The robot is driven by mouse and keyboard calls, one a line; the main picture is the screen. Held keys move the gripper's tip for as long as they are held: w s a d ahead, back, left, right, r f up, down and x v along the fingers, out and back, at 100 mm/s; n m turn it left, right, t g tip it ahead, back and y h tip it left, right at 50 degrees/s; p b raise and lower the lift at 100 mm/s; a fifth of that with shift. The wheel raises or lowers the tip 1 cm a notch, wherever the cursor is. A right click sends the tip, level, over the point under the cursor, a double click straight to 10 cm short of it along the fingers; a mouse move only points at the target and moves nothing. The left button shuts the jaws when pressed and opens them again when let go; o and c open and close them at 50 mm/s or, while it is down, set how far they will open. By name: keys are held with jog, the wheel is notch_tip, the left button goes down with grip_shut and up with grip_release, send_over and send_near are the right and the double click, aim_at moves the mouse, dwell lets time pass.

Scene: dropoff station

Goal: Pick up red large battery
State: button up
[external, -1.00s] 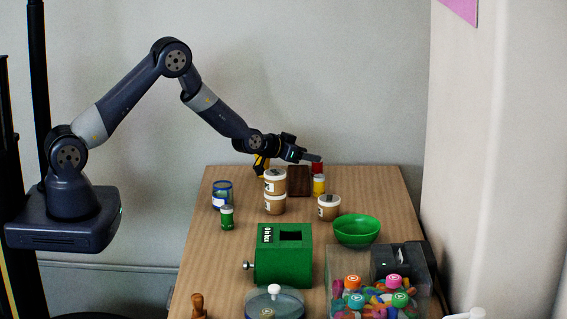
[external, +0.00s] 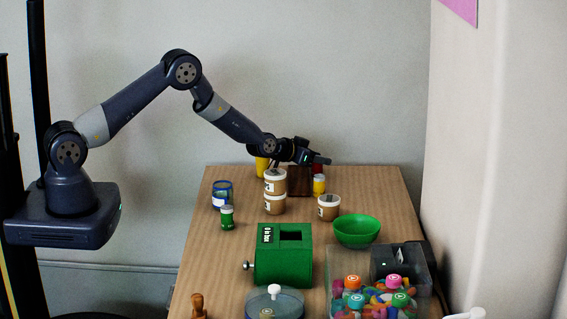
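A small red object (external: 317,169), which looks like the red large battery, stands near the back of the table, behind the yellow battery (external: 319,186). Only part of it shows; my gripper covers its top and the yellow battery hides its lower part. My gripper (external: 321,160) points right and is at the red object's top in the picture. I cannot tell whether they touch. The fingers are small and dark, so their opening is unclear.
Two stacked tubs (external: 275,192) and a brown block (external: 299,181) stand left of the red object. A yellow cup (external: 262,166) is behind. Another tub (external: 328,207), a green bowl (external: 357,231), a green battery (external: 227,217), a blue jar (external: 221,195) and a green box (external: 283,257) stand nearer.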

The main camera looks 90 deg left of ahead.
jog(key=c, duration=0.8)
jog(key=shift+r, duration=0.1)
